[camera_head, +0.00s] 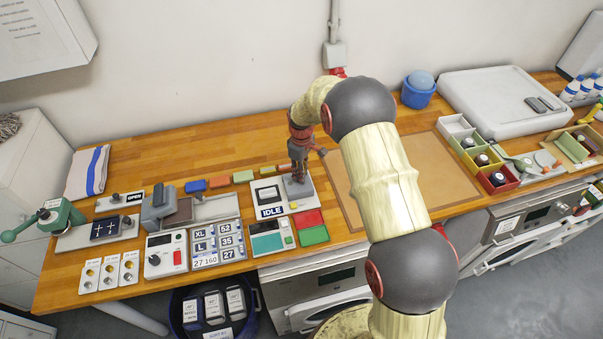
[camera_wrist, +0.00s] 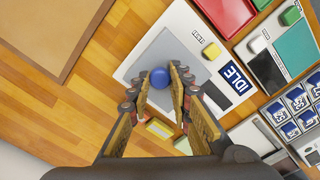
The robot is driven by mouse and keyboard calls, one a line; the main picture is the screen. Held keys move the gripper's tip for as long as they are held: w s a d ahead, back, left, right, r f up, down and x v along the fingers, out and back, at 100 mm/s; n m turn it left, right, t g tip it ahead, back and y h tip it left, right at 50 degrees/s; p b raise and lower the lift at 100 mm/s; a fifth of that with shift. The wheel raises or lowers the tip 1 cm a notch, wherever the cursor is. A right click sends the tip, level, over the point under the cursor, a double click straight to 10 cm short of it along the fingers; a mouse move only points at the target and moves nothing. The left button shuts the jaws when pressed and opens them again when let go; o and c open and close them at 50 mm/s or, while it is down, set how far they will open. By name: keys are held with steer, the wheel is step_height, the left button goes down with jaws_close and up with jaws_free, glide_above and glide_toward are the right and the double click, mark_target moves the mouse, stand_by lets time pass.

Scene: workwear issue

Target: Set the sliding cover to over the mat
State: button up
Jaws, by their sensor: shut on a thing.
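My gripper (camera_head: 298,172) reaches down over a white unit (camera_head: 283,207) marked IDLE. In the wrist view its fingers (camera_wrist: 161,78) are around a round blue knob (camera_wrist: 160,75), which stands over a flat grey plate (camera_wrist: 177,58) on that unit. The fingers and wrist hide part of the plate. A second unit to the left has a small brown mat (camera_head: 180,211), with a grey block (camera_head: 157,206) at its left and a pale metal plate (camera_head: 216,208) at its right. I cannot tell for sure which part is the sliding cover.
A flat brown panel (camera_head: 447,163) lies to the right, partly behind my arm. Several coloured blocks (camera_head: 219,182) lie behind, and coloured bins (camera_head: 498,178) stand further right.

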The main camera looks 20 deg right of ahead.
jaws_close()
steer(key=a, duration=1.1)
steer(key=shift+a+b, duration=0.35)
steer(key=shift+b, duration=0.05)
steer(key=o, duration=0.7)
jaws_free()
steer(key=shift+a, duration=0.25)
steer(key=shift+o, duration=0.7)
steer(key=shift+d, duration=0.1)
